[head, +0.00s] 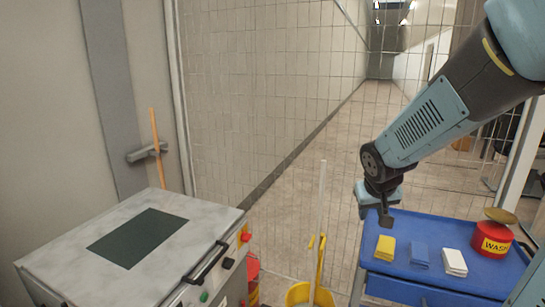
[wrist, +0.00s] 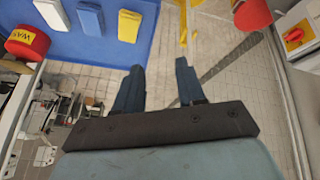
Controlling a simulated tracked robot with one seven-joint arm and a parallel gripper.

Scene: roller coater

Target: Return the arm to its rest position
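My arm comes in from the right in the head view and bends down to my gripper (head: 385,218), which hangs over the left part of the blue cart top (head: 408,292). In the wrist view my gripper (wrist: 159,70) shows two dark fingers standing apart with nothing between them. The fingers point past the cart's edge toward the tiled floor. Nothing is held.
A grey machine (head: 205,232) stands at left. A yellow mop bucket (head: 298,294) stands between. A mesh fence (head: 270,80) is behind.

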